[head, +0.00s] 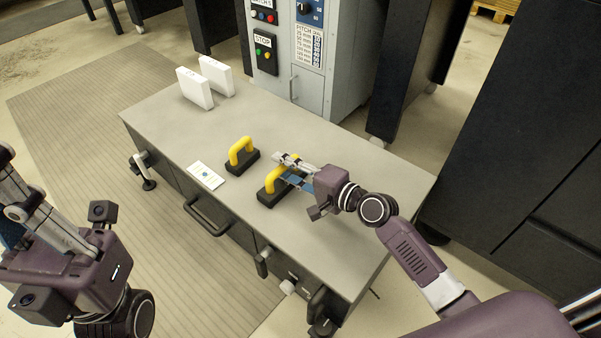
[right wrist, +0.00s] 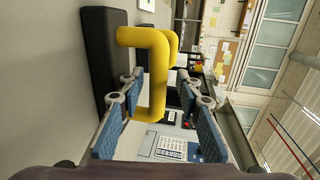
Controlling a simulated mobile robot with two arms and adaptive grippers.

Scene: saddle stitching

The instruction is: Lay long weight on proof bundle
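Two weights with black bases and yellow handles stand on the grey bench. The farther weight (head: 242,158) is free. My right gripper (head: 283,172) is at the handle of the nearer weight (head: 270,196), partly hiding it. In the right wrist view the fingers (right wrist: 160,95) are apart, on either side of the yellow handle (right wrist: 158,75), with gaps visible. The base (right wrist: 104,60) rests on the bench. I cannot tell which weight is the long one. A flat white sheet or bundle with a blue mark (head: 206,176) lies left of the weights. My left gripper (head: 12,190) is at the left edge, partly cut off.
Two white blocks (head: 195,89) (head: 216,75) stand upright at the bench's far left end. A grey control cabinet (head: 300,60) stands behind the bench (head: 165,115). Dark machine parts are at the right. The bench top between the blocks and the weights is clear.

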